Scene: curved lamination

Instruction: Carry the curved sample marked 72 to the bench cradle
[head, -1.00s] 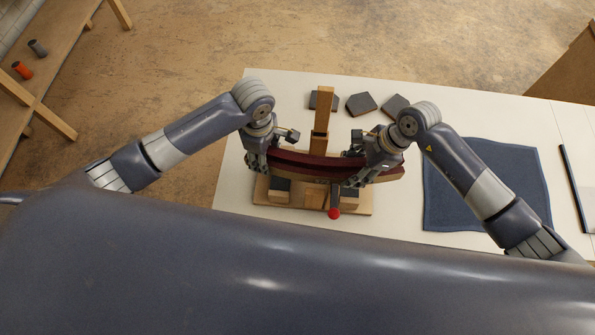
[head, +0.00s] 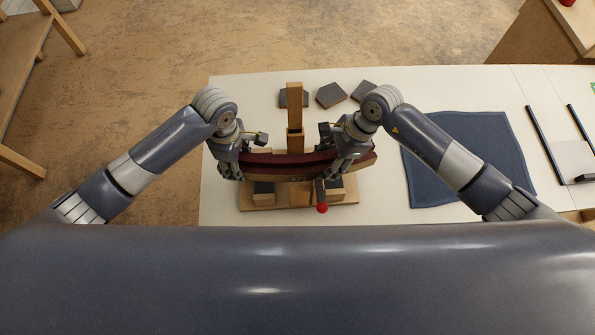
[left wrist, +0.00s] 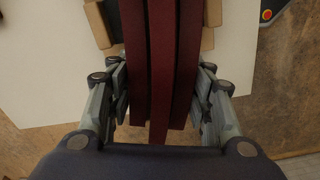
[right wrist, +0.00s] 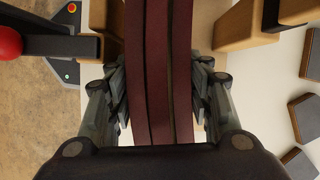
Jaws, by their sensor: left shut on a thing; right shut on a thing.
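The curved sample is a long dark red layered piece (head: 290,164) that spans between my grippers in the head view; no number on it is readable. My left gripper (head: 229,166) is shut on its left part, with fingers on both sides of the layers in the left wrist view (left wrist: 160,105). My right gripper (head: 345,163) is shut on its right part, as the right wrist view (right wrist: 160,100) also shows. The sample lies over a wooden fixture (head: 298,203) with an upright post and a red-knobbed lever (head: 321,208). Whether they touch is unclear. I cannot tell which item is the bench cradle.
Several dark block pieces (head: 330,95) lie behind the post on the white bench (head: 225,120). A blue mat (head: 465,160) lies to the right. Further right are dark rails (head: 545,145) and a grey plate (head: 574,160). A wooden rack (head: 22,70) stands at the left, across open floor.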

